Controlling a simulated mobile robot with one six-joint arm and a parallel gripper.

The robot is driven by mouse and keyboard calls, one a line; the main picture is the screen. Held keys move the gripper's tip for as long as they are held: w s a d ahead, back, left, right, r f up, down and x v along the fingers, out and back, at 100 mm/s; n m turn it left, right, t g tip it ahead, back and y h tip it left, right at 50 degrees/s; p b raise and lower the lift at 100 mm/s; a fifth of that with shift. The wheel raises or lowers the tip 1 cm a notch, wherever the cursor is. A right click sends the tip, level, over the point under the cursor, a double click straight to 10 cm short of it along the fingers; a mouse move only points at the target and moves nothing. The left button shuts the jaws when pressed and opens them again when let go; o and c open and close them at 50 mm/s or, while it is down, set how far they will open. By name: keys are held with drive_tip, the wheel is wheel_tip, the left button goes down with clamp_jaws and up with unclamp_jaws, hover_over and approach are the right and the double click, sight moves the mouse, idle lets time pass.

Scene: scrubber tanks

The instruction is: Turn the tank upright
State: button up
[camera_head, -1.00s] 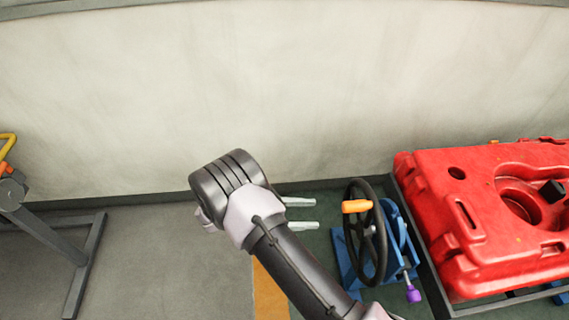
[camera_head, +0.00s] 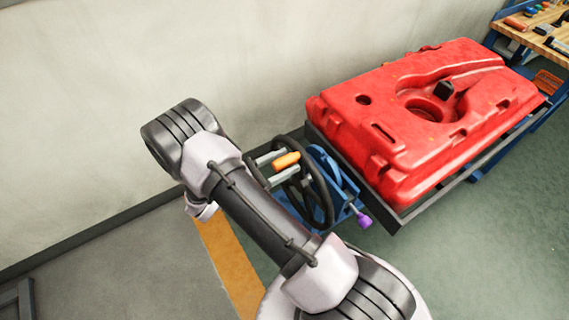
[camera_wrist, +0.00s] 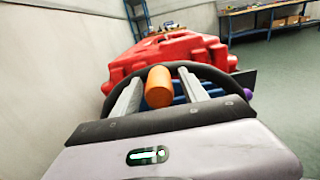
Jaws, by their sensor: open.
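The red tank (camera_head: 345,135) lies flat on a dark frame (camera_head: 400,215), with its holed face up. It also shows in the wrist view (camera_wrist: 190,47), beyond a black handwheel (camera_head: 325,205). The handwheel stands on a blue mount (camera_head: 345,200) at the tank's near-left end and has an orange handle (camera_head: 287,160). My gripper (camera_wrist: 160,90) is open, and its two pale fingers lie on either side of the orange handle in the wrist view. I cannot tell whether they touch it. My arm hides part of the wheel in the head view.
A purple knob (camera_head: 364,220) sticks out low beside the wheel. A pale wall (camera_head: 200,50) runs behind the tank. A workbench with tools (camera_head: 545,30) stands at the far right. The green floor (camera_head: 500,240) in front of the tank frame is clear.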

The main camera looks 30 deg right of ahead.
drive_tip(key=shift+d, duration=0.1)
clamp_jaws()
idle(1.4)
